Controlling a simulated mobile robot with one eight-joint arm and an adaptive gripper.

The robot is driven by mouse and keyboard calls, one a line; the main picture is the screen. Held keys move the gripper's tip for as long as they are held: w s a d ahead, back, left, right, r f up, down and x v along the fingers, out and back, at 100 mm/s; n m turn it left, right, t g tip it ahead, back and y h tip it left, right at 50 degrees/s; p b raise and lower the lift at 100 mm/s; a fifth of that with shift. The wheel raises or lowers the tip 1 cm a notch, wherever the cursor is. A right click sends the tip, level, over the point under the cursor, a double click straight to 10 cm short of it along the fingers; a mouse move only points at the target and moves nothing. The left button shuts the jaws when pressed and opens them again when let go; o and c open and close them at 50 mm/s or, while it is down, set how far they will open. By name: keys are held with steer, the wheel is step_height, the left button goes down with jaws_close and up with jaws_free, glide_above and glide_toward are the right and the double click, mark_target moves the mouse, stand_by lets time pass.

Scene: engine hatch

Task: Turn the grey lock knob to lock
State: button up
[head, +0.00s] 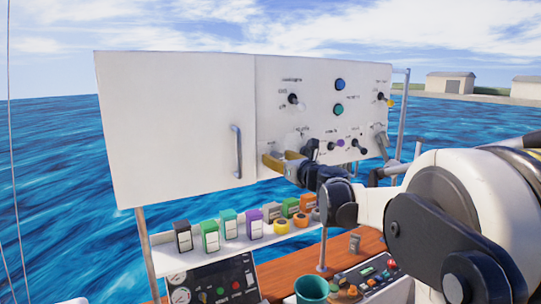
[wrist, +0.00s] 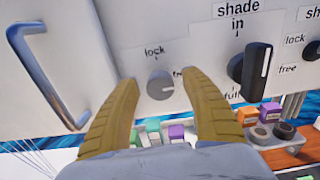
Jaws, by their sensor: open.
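The grey lock knob (wrist: 160,85) is a small round knob on the white panel in the wrist view. The label "lock" stands above it, and a partly hidden label, seemingly "free", is to its right. My gripper (wrist: 157,84) is open, with one yellow-brown finger on each side of the knob; I cannot tell whether they touch it. In the head view my gripper (head: 281,162) is at the lower left part of the panel, and the knob is not clearly visible behind it.
A black "shade" knob (wrist: 257,72) sits close right of the fingers. A metal door handle (head: 236,151) is to the left. Below, a shelf (head: 190,235) holds several coloured boxes. A teal cup (head: 311,290) stands lower down.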

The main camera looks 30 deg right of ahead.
steer(key=shift+w, duration=0.5)
steer(key=shift+c, duration=0.4)
steer(key=c, duration=1.1)
